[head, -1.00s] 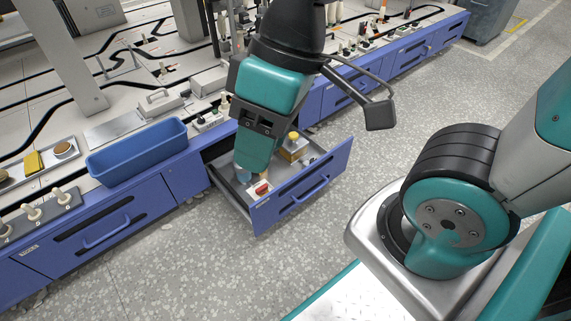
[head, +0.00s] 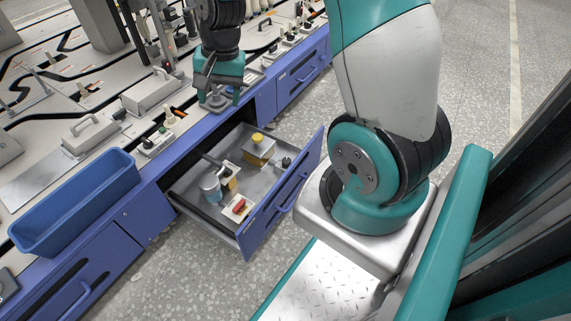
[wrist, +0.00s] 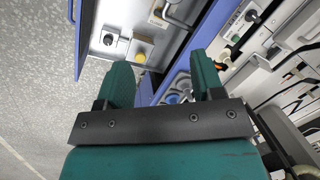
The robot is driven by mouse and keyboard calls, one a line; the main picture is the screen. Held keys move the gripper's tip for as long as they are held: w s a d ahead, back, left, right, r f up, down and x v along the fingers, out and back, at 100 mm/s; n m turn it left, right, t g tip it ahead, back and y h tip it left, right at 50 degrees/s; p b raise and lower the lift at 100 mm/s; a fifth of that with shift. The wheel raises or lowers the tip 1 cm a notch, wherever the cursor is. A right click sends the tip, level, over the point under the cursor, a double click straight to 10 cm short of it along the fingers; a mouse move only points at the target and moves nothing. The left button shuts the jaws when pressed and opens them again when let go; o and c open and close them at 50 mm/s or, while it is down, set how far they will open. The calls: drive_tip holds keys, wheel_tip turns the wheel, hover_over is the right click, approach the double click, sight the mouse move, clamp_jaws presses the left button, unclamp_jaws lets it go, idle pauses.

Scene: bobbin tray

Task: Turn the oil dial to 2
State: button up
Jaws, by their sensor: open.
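My gripper (head: 217,100) is open, above the bench top just behind the open drawer. In the wrist view, its two teal fingers (wrist: 163,80) are apart with nothing held between them. A round grey-and-blue dial (wrist: 181,87) sits on the panel near the right finger, partly hidden by it. I cannot read any label or number, so I cannot tell whether it is the oil dial or where it points. In the head view the gripper covers most of that spot.
A blue bin (head: 75,205) stands on the bench at left. Small knobs (head: 150,142) stand nearby. The floor in front is clear.

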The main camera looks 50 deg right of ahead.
drive_tip(key=d+f+m+h+b, duration=0.1)
drive_tip(key=d+f+m+b, duration=0.1)
drive_tip(key=d+f+m, duration=0.75)
drive_tip(key=m+g, duration=0.1)
drive_tip(key=m, duration=0.1)
approach(286, 160)
drive_tip(key=shift+n+h, duration=0.25)
drive_tip(key=shift+h, duration=0.15)
drive_tip(key=f+b, duration=0.9)
drive_tip(key=b, duration=0.1)
drive_tip(key=shift+a+f, duration=0.25)
drive_tip(key=shift+a, duration=0.15)
